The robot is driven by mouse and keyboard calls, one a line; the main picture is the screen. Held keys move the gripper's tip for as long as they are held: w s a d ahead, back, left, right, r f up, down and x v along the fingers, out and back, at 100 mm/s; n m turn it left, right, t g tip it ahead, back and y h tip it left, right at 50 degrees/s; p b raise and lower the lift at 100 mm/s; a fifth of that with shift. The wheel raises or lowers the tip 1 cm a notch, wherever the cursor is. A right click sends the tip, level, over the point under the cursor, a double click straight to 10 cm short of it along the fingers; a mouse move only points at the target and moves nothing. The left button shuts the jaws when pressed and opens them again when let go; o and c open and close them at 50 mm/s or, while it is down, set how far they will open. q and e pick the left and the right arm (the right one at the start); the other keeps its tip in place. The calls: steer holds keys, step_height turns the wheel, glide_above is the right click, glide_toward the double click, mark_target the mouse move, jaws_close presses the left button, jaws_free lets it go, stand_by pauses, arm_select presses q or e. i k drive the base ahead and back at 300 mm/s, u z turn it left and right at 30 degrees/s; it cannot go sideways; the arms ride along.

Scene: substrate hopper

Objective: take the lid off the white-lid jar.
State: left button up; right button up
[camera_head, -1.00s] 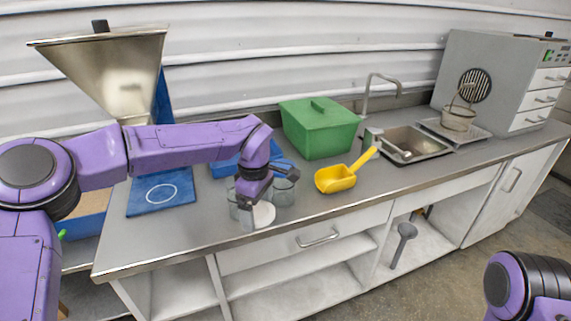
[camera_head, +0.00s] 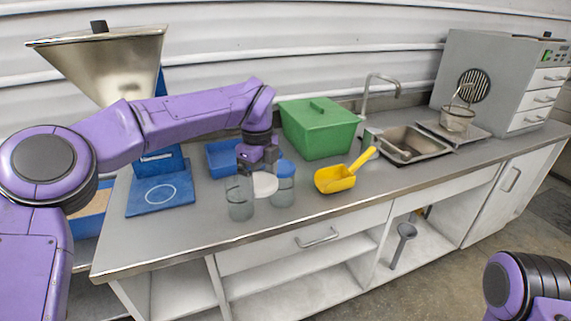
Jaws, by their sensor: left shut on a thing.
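My left gripper (camera_head: 257,165) is shut on the white lid (camera_head: 264,185) and holds it between and near the tops of two glass jars, off both of them. The left glass jar (camera_head: 240,203) stands upright on the counter with no lid seen on it; part of its top is near the gripper. The right glass jar (camera_head: 282,194) wears a blue lid (camera_head: 285,168). Of my right arm only a link shows at the lower right; its gripper is out of view.
A yellow scoop (camera_head: 335,179) and a green lidded bin (camera_head: 320,130) stand to the right. A blue tray (camera_head: 222,160) is behind the jars. A metal hopper (camera_head: 105,65) rises at the left above a blue base (camera_head: 160,195). The counter front (camera_head: 215,235) is clear.

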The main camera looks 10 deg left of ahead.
mark_target(240, 209)
steer(key=i, duration=1)
